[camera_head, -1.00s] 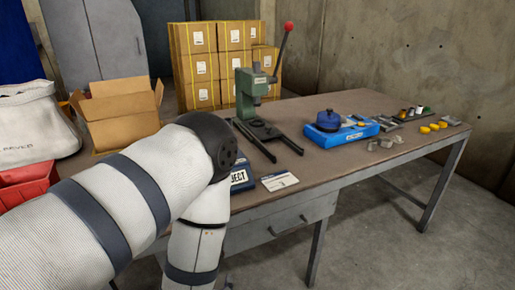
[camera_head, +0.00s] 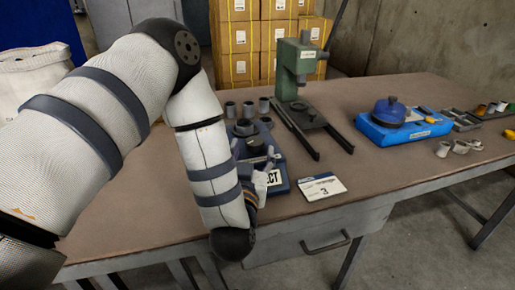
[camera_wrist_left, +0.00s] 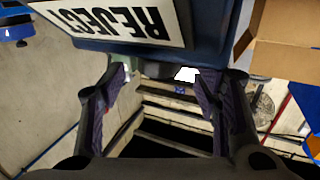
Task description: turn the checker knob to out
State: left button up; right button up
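A dark blue fixture (camera_head: 281,187) with a REJECT plate stands on the table near the front edge, partly hidden by my left arm. Dark round parts (camera_head: 245,127) rise from its top; I cannot tell which is the checker knob or how it is set. In the left wrist view the REJECT plate (camera_wrist_left: 115,22) appears upside down at the top. My left gripper (camera_wrist_left: 168,85) is open and empty, its fingers apart below that plate. My right gripper is not in view.
A card marked 3 (camera_head: 321,187) lies right of the fixture. A green press (camera_head: 297,70) stands behind it. Several grey cups (camera_head: 247,108) stand behind the fixture. A blue unit with a round top (camera_head: 390,112) and small parts are farther right. Table between is clear.

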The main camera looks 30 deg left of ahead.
pick_arm(q)
jog(key=shift+r+x, duration=0.15)
jog(key=shift+x, duration=0.55)
jog(key=shift+r+x, duration=0.15)
jog(key=shift+x, duration=0.6)
jog(key=c, duration=1.1)
jog(key=shift+d, duration=0.1)
